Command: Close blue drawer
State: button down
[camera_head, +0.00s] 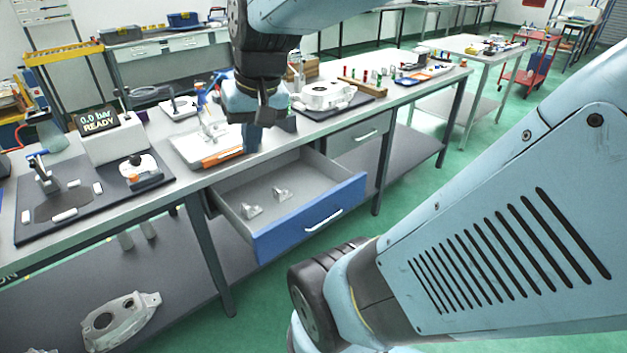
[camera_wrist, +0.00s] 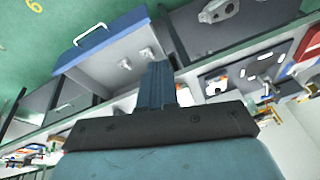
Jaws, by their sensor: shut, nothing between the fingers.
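The blue drawer (camera_head: 311,217) stands pulled out from under the workbench in the head view, with its blue front and pale handle toward the lower right. Two small metal castings lie inside it. It also shows in the wrist view (camera_wrist: 104,43), upside down, at the upper left. My gripper (camera_head: 252,149) points down above the bench's front edge, at the drawer's back end. In the wrist view my gripper (camera_wrist: 157,66) has its fingers together with nothing between them. It is apart from the drawer front. How high the fingertips are above the drawer is hard to tell.
A grey drawer (camera_head: 361,136) beside it is closed. Another casting (camera_head: 121,318) lies on the lower shelf. Green floor in front of the drawer is clear.

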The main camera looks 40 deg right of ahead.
jog(key=w+d+f+m+t+y, duration=0.1)
jog(key=w+d+f+m+y, duration=0.3)
jog(key=d+f+m, duration=0.55)
jog(key=w+d+f+m+t+y, duration=0.2)
jog(key=d+f+m+y, duration=0.4)
jog(key=d+f, duration=0.55)
jog(key=s+d+f+m+t+h, duration=0.2)
jog(key=s+d+f+m+t, duration=0.3)
jog(key=d+f+m+t, duration=0.45)
jog(key=m+t+h, duration=0.2)
jog(key=m+h, duration=0.6)
send_near(349, 198)
jog(key=w, duration=0.7)
jog(key=shift+a+f, duration=0.1)
